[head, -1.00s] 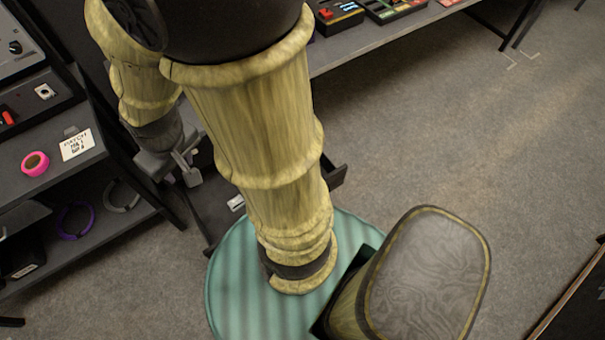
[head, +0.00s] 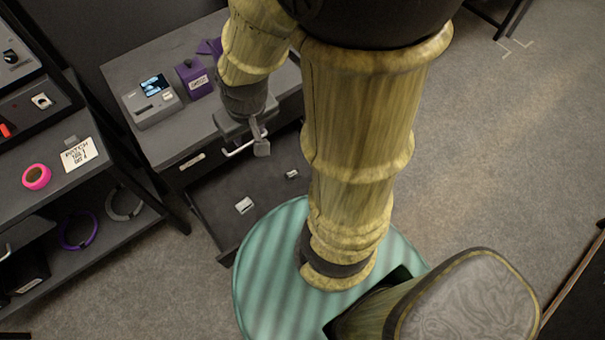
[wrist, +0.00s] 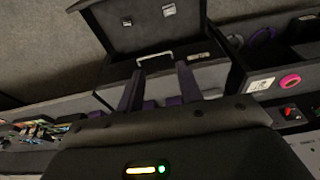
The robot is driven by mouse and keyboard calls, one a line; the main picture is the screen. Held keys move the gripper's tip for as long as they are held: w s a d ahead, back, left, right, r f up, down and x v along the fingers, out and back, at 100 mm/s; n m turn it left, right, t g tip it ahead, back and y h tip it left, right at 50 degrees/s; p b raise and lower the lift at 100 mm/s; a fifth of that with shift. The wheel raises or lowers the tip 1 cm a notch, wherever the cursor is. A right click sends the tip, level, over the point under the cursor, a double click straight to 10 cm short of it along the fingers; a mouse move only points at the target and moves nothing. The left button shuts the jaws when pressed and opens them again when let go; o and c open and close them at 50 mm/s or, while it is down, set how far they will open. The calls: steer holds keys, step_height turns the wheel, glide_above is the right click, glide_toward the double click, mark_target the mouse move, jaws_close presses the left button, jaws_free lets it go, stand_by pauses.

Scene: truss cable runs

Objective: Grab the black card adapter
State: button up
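I cannot make out a black card adapter for certain. Two small items with pale faces lie in an open dark drawer (head: 218,222): a nearer one (head: 244,205) and a farther one (head: 292,174). They also show in the wrist view, one left (wrist: 126,22) and one right (wrist: 169,10); dark edges are hard to tell from the drawer floor. My gripper (head: 256,137) is above the drawer, by the cabinet front. In the wrist view its fingers (wrist: 160,72) are spread with nothing between the tips, and a pale bar handle (wrist: 155,57) shows just beyond them.
The cabinet top (head: 180,128) carries a grey device with a screen (head: 152,102) and a purple box (head: 195,80). A shelf at left holds a pink tape roll (head: 36,177), a patch label card (head: 78,155) and a purple cable ring (head: 78,230).

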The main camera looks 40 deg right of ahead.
steer(key=shift+d, duration=0.15)
